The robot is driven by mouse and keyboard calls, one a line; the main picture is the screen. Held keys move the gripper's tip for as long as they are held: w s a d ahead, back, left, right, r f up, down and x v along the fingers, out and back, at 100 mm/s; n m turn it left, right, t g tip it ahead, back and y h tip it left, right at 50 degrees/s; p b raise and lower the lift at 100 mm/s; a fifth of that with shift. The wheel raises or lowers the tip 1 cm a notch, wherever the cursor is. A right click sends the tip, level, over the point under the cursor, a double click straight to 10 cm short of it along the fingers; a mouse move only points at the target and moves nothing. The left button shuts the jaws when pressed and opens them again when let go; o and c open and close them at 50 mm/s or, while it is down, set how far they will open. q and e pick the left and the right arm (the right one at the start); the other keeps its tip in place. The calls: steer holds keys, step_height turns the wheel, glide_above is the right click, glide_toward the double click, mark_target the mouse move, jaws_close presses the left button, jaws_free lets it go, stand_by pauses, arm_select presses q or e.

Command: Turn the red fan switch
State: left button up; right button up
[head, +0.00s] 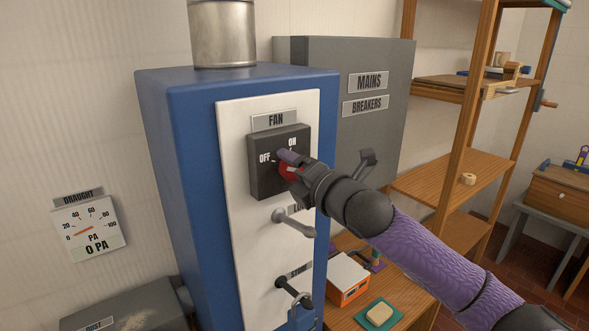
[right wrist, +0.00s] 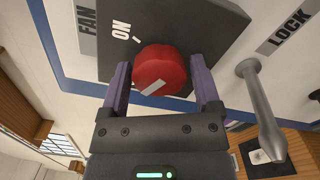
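The red fan switch (right wrist: 161,68) is a round knob with a white mark, on a dark plate (head: 262,178) lettered OFF and ON under a FAN label. In the head view the red knob (head: 288,172) is mostly hidden by my right gripper (head: 288,163). In the right wrist view my right gripper (right wrist: 160,80) has one purple finger on each side of the knob. Narrow gaps show between the fingers and the knob, so it is open around it. I cannot tell which label the mark points to. My left gripper is not in view.
The knob is on the white panel of a blue cabinet (head: 180,180). A grey lever (head: 296,223) marked LOCK and a dark handle (head: 293,291) are below. A grey mains box (head: 350,130) stands right. The draught gauge (head: 90,228) reads 0 PA.

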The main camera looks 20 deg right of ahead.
steer(key=c, duration=0.9)
steer(key=m+p, duration=0.3)
steer(key=shift+r+m, duration=0.15)
steer(key=shift+m, duration=0.25)
steer(key=m+p, duration=0.3)
steer(key=m, duration=0.1)
steer(key=shift+m, duration=0.3)
steer(key=m+p, duration=0.3)
steer(key=m, duration=0.2)
steer(key=shift+m+p, duration=0.7)
steer(key=shift+m, duration=1.5)
